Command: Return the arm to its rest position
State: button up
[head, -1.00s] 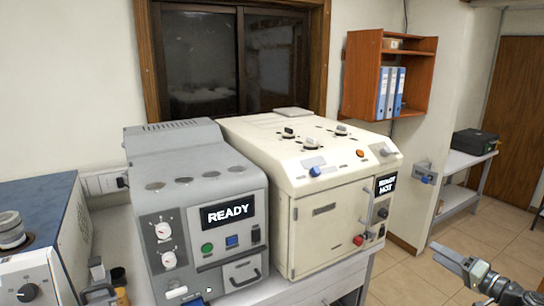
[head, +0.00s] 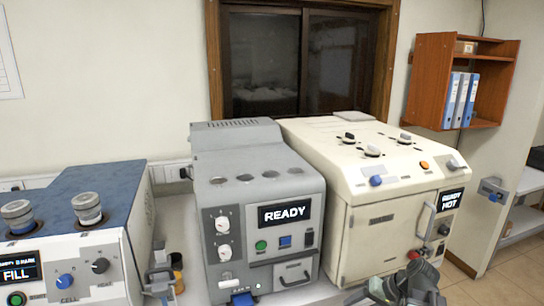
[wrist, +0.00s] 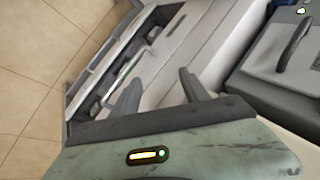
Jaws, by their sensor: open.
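My arm shows at the bottom right of the head view, in front of the cream machine; its far end runs low there. In the wrist view my gripper (wrist: 160,90) has its two dark fingers spread apart with nothing between them. The fingers look clear of these surfaces.
The grey machine (head: 262,165) with a READY display and the cream machine (head: 330,150) marked READY HOT stand on the bench. A blue-topped machine (head: 125,175) showing FILL stands at left. An orange shelf (head: 428,85) holds blue binders. Tiled floor (wrist: 30,120) is open beside the bench.

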jog(key=s+a+f+n+g+h, duration=0.1)
jog(key=a+g+h, duration=0.1)
jog(key=a, duration=0.5)
jog(key=s+a+f+n+g+h, duration=0.1)
jog(key=s+a+f+n+h, duration=0.1)
jog(key=a, duration=0.4)
jog(key=shift+a+f+g+h+p, duration=0.3)
jog(key=shift+a+g+h, duration=0.1)
jog(key=shift+h, duration=0.5)
